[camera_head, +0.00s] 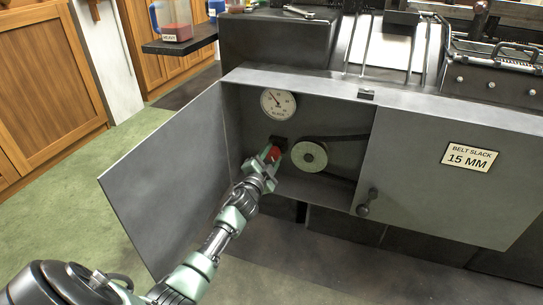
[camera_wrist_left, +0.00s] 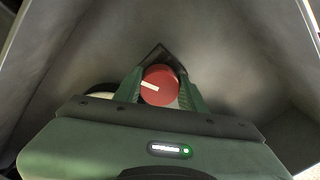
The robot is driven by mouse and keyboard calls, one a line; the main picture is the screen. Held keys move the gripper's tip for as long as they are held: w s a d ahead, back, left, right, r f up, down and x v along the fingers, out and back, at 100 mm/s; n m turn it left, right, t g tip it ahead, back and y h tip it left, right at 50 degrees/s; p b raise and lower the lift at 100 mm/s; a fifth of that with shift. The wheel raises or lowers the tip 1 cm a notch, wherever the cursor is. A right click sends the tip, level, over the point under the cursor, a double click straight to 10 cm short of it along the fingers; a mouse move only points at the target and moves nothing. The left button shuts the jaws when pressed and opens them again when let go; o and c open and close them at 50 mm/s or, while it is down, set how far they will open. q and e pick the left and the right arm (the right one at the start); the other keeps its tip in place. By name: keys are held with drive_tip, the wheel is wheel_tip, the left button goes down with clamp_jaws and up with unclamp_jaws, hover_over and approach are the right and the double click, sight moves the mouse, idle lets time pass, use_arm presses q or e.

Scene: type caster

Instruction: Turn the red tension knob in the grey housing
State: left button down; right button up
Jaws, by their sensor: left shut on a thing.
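The red tension knob (camera_head: 274,153) sits on the back wall inside the open grey housing (camera_head: 340,189), below a round dial gauge (camera_head: 278,103). In the left wrist view the red knob (camera_wrist_left: 160,86) shows face-on, with a white mark pointing to the left. My left gripper (camera_head: 271,156) reaches into the housing. Its green fingers (camera_wrist_left: 160,92) stand on both sides of the knob and are shut on it. My right gripper is not in view.
The housing's door (camera_head: 165,185) stands open at the left, beside my left arm. A pulley with a belt (camera_head: 309,156) is close to the right of the knob. A plate (camera_head: 468,157) reads "BELT SLACK 15 MM". A dark shelf (camera_head: 181,41) holds containers at the upper left.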

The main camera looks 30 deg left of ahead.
use_arm(q)
drive_tip(key=shift+f+m, duration=0.1)
drive_tip(key=shift+m, duration=0.4)
drive_tip(key=c, duration=0.8)
unclamp_jaws()
drive_tip(key=shift+c, duration=0.2)
drive_tip(key=shift+s, duration=0.1)
drive_tip(key=p+v, duration=0.2)
drive_tip(key=v, duration=0.5)
drive_tip(key=shift+s+p, duration=0.3)
drive_tip(key=shift+d, duration=0.1)
